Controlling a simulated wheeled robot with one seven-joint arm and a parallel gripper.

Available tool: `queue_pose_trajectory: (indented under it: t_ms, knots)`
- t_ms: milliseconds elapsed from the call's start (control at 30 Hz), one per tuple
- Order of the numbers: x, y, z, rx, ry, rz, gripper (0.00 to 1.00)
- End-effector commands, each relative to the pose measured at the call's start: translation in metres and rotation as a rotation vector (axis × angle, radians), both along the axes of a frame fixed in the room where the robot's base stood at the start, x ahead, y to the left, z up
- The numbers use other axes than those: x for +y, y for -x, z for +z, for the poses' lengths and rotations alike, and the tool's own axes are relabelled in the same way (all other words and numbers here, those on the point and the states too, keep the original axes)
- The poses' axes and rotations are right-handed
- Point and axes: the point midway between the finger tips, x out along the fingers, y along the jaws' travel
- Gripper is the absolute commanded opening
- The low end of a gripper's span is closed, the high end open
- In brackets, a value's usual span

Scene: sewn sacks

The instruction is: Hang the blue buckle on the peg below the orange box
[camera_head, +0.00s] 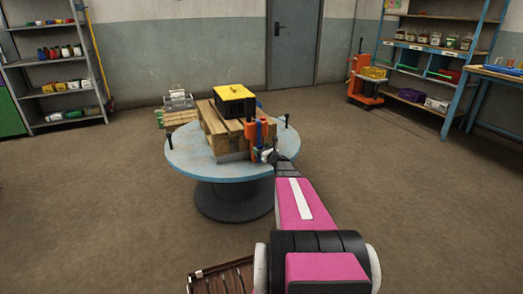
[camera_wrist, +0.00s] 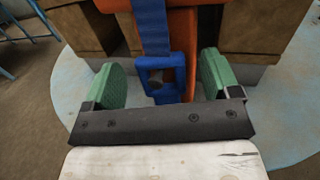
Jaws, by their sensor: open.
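The blue buckle (camera_wrist: 171,92) hangs at the lower end of a blue strap (camera_wrist: 153,28) in the wrist view. A grey peg end (camera_wrist: 158,85) shows within the buckle's opening; I cannot tell for sure how far it goes through. The orange box (camera_wrist: 120,4) is behind and above, with an orange part running down behind the buckle. My gripper (camera_wrist: 162,78) is open, its green pads on either side of the buckle, with visible gaps. In the head view my gripper (camera_head: 270,157) is at the front of the orange and blue parts, where the buckle is too small to make out.
A round light-blue table (camera_head: 190,160) carries a wooden crate (camera_head: 218,128) with a black, yellow-topped case (camera_head: 234,100) on it. Short black posts stand near the table's rim. Shelves (camera_head: 55,75) stand at the back left, and an orange lift (camera_head: 365,88) at the right.

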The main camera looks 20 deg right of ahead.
Motion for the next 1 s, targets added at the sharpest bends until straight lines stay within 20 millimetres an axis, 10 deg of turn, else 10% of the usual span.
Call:
queue_pose_trajectory:
  t_ms: [600,1000]
  knots:
    - [-0.026,0.089,-0.005,0.001,0.0,-0.001,0.82]
    - [-0.027,0.104,-0.006,0.001,0.017,0.011,0.82]
